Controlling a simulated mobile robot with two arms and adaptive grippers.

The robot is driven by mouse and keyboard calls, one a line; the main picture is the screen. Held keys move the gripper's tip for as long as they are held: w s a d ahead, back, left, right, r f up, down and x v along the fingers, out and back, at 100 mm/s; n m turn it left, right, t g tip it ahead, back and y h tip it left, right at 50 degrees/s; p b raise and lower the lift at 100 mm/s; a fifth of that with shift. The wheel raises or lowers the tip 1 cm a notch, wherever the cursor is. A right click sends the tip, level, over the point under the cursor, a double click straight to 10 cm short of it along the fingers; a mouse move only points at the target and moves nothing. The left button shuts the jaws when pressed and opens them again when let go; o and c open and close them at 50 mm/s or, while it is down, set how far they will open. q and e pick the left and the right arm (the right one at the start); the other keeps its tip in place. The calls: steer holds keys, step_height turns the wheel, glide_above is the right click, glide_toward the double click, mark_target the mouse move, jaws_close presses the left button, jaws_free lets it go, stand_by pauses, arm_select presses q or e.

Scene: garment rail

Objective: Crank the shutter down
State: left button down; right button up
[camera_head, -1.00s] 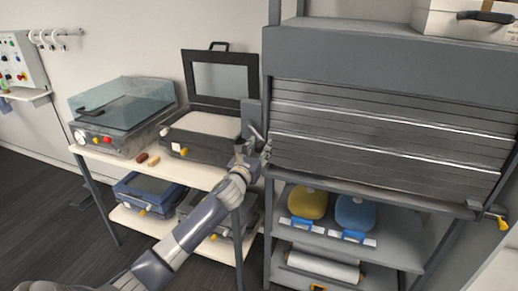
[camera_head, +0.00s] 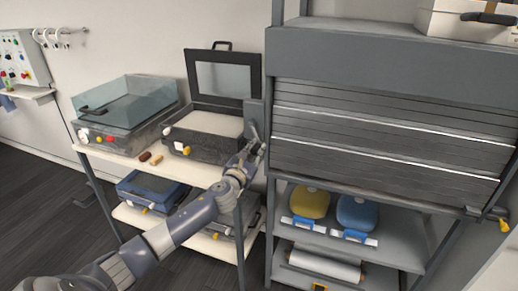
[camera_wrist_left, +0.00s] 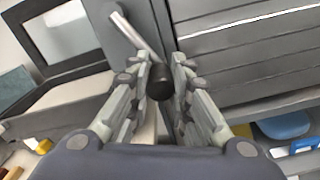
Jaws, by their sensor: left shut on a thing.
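The grey slatted shutter (camera_head: 385,135) hangs down over the upper front of the metal rack. Its lower edge is near the shelf line, just above the shelf with the yellow and blue items. The crank is at the rack's left post, with a metal arm (camera_wrist_left: 130,35) and a black knob (camera_wrist_left: 160,82). My left gripper (camera_head: 256,147) is at this crank. In the left wrist view its fingers (camera_wrist_left: 161,80) are shut around the black knob. The fingers hide part of the crank in the head view. My right gripper is not in view.
A table (camera_head: 130,165) left of the rack bears a clear-lidded machine (camera_head: 120,115) and an open-lidded case (camera_head: 205,125). A yellow-ended handle (camera_head: 500,225) sticks out at the rack's lower right. A white box (camera_head: 465,20) stands on top.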

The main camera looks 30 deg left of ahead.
arm_select(q)
steer(key=shift+s+a+f+m+p, duration=0.2)
steer(key=shift+a+m+p, duration=0.2)
steer(key=shift+a+m, duration=0.6)
steer(key=shift+s+a+f+m+p, duration=0.15)
steer(key=shift+a+m+p, duration=0.3)
steer(key=shift+m, duration=0.95)
steer(key=shift+a, duration=0.1)
steer(key=c, duration=1.4)
jaws_free()
steer(key=shift+s, duration=0.1)
steer(key=v, duration=1.2)
steer(key=shift+a, duration=0.1)
steer(key=shift+f, duration=0.15)
